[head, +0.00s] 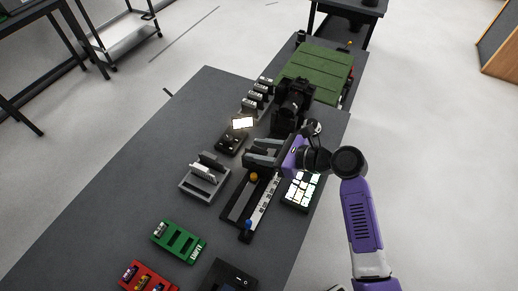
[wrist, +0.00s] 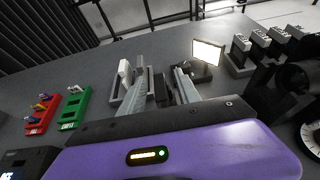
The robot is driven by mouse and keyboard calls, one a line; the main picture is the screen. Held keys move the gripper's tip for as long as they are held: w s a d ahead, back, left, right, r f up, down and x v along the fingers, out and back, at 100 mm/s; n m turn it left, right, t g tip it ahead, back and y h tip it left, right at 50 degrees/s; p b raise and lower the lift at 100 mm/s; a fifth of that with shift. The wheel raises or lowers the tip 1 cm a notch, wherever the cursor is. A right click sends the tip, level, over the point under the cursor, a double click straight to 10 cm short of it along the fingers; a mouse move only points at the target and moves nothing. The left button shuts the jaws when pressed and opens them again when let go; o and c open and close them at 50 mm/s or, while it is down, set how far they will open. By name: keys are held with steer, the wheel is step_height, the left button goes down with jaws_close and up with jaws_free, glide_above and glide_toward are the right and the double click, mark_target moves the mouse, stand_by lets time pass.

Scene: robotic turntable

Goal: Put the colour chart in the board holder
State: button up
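My gripper (head: 264,153) reaches left over the table, its two grey fingers apart with a gap between them. In the wrist view the fingers (wrist: 161,80) are spread, and I see nothing clamped between them. A grey slotted rack (head: 201,189), which looks like the board holder, stands left of the fingers. Thin upright boards (head: 207,167), one pale and one dark, stand in it. In the wrist view the pale board (wrist: 124,72) shows just left of the left finger. No coloured patches are visible, so I cannot tell which board is the colour chart.
A lit panel (head: 242,123) on a black base stands behind the rack. A black camera (head: 292,98) is beyond my gripper. A slider rail (head: 263,203) and a bright-keyed pad (head: 301,190) lie nearer. Green (head: 179,241) and red (head: 148,278) trays are at front left. The table's left side is clear.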

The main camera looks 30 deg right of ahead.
steer(key=b+v, duration=0.1)
steer(key=v, duration=0.6)
steer(key=shift+s+d+r, duration=0.2)
steer(key=shift+s, duration=0.15)
stand_by(0.4)
steer(key=w+d+r+n+t+h, duration=0.1)
steer(key=w+d+n+t+h, duration=0.2)
steer(key=d+n+h, duration=0.3)
steer(key=s+d+f+n+h+b, duration=0.1)
steer(key=s+d+n+h, duration=0.1)
steer(key=s+n+h, duration=0.35)
steer(key=s+a+n+y+b, duration=0.1)
steer(key=s+a+n, duration=0.3)
steer(key=s, duration=0.4)
steer(key=s+a+n+y+b, duration=0.1)
steer(key=s+a+n+b, duration=0.1)
steer(key=s+a+n, duration=0.2)
steer(key=s+a+n+y+b, duration=0.1)
steer(key=s+a+n, duration=0.3)
steer(key=s+n, duration=0.5)
steer(key=s, duration=0.5)
steer(key=shift+s+f+t, duration=0.2)
steer(key=shift+t, duration=0.2)
